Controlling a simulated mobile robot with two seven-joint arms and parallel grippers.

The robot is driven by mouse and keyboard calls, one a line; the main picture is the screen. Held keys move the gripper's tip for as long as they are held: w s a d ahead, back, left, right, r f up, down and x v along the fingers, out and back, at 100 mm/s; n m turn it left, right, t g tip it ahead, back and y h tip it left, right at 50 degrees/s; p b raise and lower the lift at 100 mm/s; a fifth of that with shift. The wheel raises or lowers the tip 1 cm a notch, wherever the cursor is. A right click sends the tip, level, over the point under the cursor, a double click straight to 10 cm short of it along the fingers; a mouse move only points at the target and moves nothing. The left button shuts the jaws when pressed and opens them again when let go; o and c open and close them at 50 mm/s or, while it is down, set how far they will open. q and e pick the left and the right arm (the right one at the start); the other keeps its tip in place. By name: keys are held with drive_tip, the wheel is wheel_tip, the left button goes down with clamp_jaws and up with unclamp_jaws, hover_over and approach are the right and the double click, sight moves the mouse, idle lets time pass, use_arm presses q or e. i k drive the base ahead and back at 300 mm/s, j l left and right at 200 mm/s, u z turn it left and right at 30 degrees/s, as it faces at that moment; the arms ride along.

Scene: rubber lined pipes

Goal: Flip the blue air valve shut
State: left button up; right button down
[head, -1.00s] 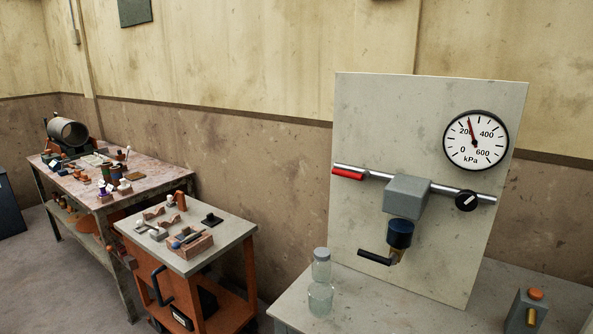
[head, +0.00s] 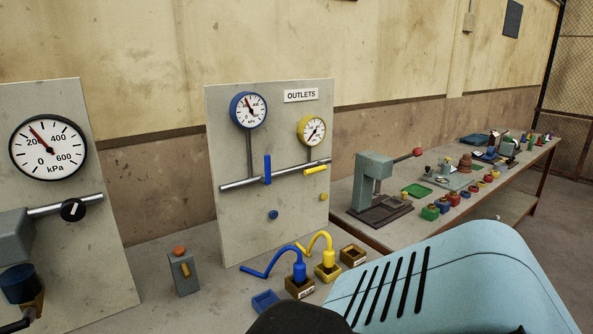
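The outlets panel (head: 228,215) stands upright on the bench. A blue valve lever (head: 267,169) is on its horizontal pipe (head: 240,184). The lever stands upright, across the pipe. A yellow valve lever (head: 316,169) farther right lies roughly along the pipe. A blue-rimmed gauge (head: 248,110) is above and left of the blue lever, with its needle off to the upper left. Neither of my grippers is in view, and nothing touches the blue lever.
A yellow-rimmed gauge (head: 312,130) is on the panel. Blue (head: 299,271) and yellow (head: 328,259) hose fittings stand in front of it. A grey box with an orange button (head: 183,272) is left of them. A green press (head: 372,187) stands right. My light-blue body covers the lower right.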

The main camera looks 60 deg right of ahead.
sight(266, 180)
drive_tip(key=i+l+z, duration=0.15)
drive_tip(key=z, duration=2.25)
